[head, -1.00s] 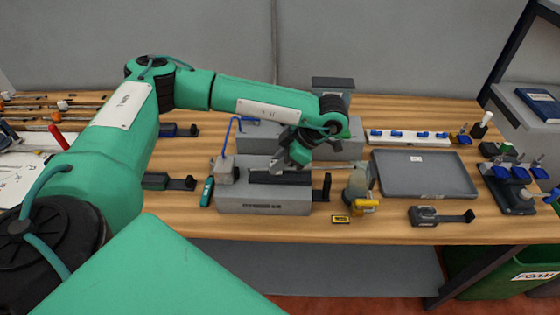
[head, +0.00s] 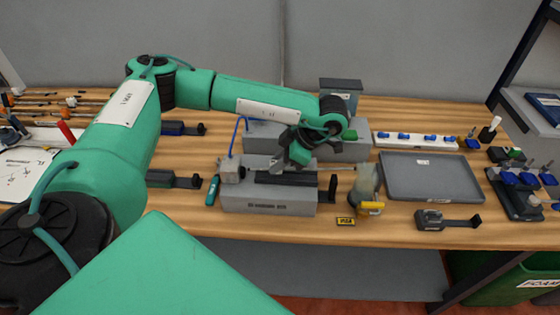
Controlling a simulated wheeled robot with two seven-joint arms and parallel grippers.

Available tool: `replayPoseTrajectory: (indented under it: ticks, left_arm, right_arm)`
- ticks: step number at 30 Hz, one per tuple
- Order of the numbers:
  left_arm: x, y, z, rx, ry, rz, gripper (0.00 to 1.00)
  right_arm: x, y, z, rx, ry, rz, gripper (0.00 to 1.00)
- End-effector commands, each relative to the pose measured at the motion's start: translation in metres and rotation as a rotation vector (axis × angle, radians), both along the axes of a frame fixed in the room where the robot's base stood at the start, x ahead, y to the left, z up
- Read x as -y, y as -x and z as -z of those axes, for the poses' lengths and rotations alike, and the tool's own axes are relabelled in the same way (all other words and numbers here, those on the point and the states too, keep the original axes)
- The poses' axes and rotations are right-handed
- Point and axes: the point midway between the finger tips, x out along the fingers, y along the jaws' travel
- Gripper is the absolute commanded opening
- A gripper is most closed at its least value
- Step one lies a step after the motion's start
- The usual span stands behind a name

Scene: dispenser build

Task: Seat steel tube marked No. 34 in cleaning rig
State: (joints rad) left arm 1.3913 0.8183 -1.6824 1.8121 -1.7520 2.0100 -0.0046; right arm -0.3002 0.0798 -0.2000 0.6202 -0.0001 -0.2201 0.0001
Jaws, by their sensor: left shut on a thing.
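The cleaning rig appears to be the grey block (head: 268,208) in the middle of the bench. It has a dark channel on top, a small grey block with a blue tube (head: 237,135) at its left end and a black bracket (head: 332,188) at its right end. My left gripper (head: 299,156) is over the channel, shut on a thin steel tube (head: 340,168). The tube sticks out to the right, roughly level and apparently above the channel. Its grasped part is hidden by the gripper, and no number can be read. My right gripper is out of view.
A cloudy bottle with a yellow part (head: 367,184) stands close right of the rig, near the tube's end. A grey tray (head: 432,195) lies farther right. A second grey block (head: 262,142) stands behind. A green tool (head: 212,190) lies to the left.

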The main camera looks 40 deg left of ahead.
Motion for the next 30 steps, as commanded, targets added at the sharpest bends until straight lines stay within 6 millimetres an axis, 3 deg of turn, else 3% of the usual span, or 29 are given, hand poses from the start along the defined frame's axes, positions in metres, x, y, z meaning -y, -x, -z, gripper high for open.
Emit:
replayPoseTrajectory:
  ticks: [22, 23, 26, 30]
  left_arm:
    - [-0.0098, 0.006, -0.0001, 0.0, 0.0, -0.001, 0.0]
    - [-0.0097, 0.0059, -0.0002, 0.001, 0.0, -0.001, 0.23]
    - [-0.0096, 0.0058, 0.0, 0.001, 0.0, -0.001, 0.43]
    - [-0.0095, 0.0058, -0.0001, 0.0, 0.0, 0.0, 0.45]
  right_arm:
    - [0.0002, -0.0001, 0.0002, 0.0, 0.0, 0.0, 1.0]
    - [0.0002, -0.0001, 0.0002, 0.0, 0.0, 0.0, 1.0]
    - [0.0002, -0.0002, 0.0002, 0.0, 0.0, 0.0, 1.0]
    - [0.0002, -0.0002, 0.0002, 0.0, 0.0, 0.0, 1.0]
